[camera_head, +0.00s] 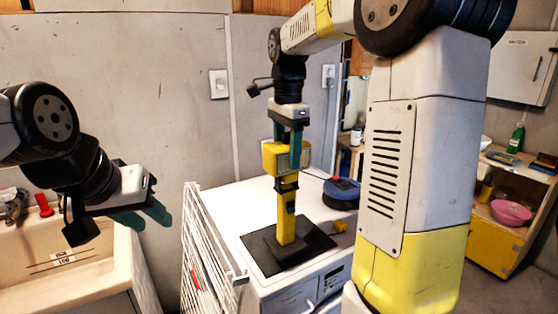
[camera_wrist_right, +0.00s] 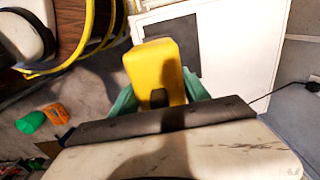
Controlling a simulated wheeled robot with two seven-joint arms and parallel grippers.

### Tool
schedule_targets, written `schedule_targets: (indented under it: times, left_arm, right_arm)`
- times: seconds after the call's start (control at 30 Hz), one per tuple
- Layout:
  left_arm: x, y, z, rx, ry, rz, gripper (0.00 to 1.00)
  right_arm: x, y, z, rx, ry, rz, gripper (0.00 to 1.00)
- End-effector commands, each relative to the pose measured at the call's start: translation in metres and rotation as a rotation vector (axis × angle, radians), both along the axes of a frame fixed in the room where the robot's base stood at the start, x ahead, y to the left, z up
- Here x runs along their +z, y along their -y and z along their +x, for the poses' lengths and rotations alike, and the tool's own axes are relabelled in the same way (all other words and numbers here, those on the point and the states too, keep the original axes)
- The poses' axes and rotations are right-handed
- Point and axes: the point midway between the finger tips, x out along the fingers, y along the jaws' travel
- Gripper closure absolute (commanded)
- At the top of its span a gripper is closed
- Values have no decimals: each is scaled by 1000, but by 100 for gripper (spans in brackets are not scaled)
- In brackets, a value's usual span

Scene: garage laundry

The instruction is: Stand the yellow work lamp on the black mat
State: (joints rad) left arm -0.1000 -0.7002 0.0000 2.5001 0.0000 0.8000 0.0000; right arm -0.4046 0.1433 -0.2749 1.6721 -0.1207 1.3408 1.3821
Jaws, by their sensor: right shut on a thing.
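The yellow work lamp (camera_head: 286,215) is upright above the black mat (camera_head: 263,259) on the white machine top in the head view. Its lower end overlaps a dark square patch at the middle of the mat, which may be its base. I cannot tell whether it touches the mat. My right gripper (camera_head: 288,152) is shut on the lamp's upper part, with teal fingers on either side. In the right wrist view the yellow lamp head (camera_wrist_right: 153,68) sits between the fingers, with part of the mat (camera_wrist_right: 185,40) behind it. My left gripper (camera_head: 142,217) is open and empty near the sink.
A white drying rack (camera_head: 207,255) stands along the machine's left side. A sink (camera_head: 75,272) is at the left; shelves with a pink bowl (camera_head: 510,212) are far right.

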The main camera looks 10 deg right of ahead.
Motion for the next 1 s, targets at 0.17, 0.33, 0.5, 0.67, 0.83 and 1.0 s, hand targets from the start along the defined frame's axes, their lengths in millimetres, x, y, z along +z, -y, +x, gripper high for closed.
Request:
schedule_targets:
  times: [0.17,0.33,0.5,0.67,0.83,1.0]
  left_arm:
    - [0,0,0,0,0,0,64]
    - [0,0,0,0,0,0,64]
    - [0,0,0,0,0,0,64]
    - [0,0,0,0,0,0,64]
    - [0,0,0,0,0,0,64]
    - [0,0,0,0,0,0,64]
  right_arm:
    - [-4,13,42,-3,0,-1,100]
    - [-6,20,64,-1,2,0,100]
    - [-9,21,70,0,1,0,100]
    - [-29,21,68,1,-3,1,100]
    - [-42,21,69,1,2,2,100]
    - [-41,21,69,1,3,1,100]
